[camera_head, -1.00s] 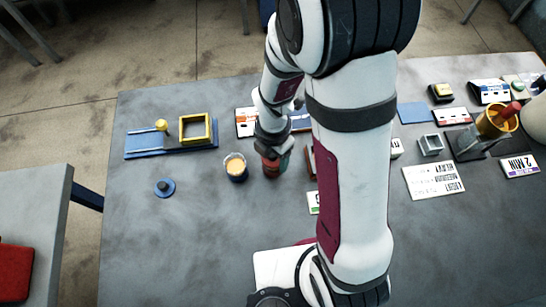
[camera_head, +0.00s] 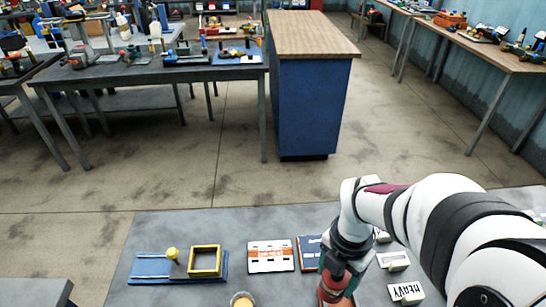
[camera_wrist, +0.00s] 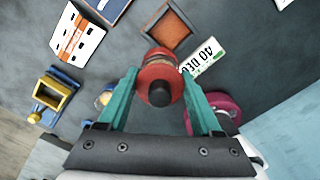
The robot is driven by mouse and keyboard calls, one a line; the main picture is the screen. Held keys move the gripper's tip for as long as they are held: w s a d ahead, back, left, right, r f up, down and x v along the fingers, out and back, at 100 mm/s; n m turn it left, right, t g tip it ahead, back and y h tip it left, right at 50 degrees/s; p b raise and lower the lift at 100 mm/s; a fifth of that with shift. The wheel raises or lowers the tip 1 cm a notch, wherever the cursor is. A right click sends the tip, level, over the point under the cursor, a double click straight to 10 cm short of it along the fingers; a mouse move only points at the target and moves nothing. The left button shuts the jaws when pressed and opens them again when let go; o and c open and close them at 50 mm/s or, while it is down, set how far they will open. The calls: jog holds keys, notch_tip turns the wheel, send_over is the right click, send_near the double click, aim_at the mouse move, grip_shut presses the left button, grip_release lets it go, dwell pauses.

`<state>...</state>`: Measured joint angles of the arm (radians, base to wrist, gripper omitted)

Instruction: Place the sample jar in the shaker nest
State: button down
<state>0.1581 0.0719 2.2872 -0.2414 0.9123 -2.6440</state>
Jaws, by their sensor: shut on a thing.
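My gripper (camera_wrist: 160,92) has teal fingers and is shut on a round red piece with a dark knob (camera_wrist: 158,93), which looks like the sample jar. In the head view the gripper (camera_head: 336,276) and the red piece (camera_head: 334,287) are low in the picture, partly cut off by the edge. Its lower part is hidden. A yellow square frame (camera_head: 204,247) on a blue railed base (camera_head: 150,268) stands to the left, well apart from the gripper; it also shows in the wrist view (camera_wrist: 63,78). I cannot tell whether this is the shaker nest.
A brown square tray (camera_wrist: 148,30) lies close beyond the held piece. A "40 DEG" card (camera_wrist: 203,55) is beside it. A cup with amber contents (camera_head: 241,300) stands between frame and gripper. An orange-white card (camera_head: 270,256) lies behind.

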jog(key=w+a+r, duration=0.2)
jog(key=w+a, duration=0.7)
jog(key=w, duration=0.1)
send_over(206, 262)
notch_tip(206, 262, down, 11)
jog(key=shift+s+r, duration=0.1)
jog(key=shift+f, duration=0.2)
jog(key=shift+c, duration=0.3)
grip_release()
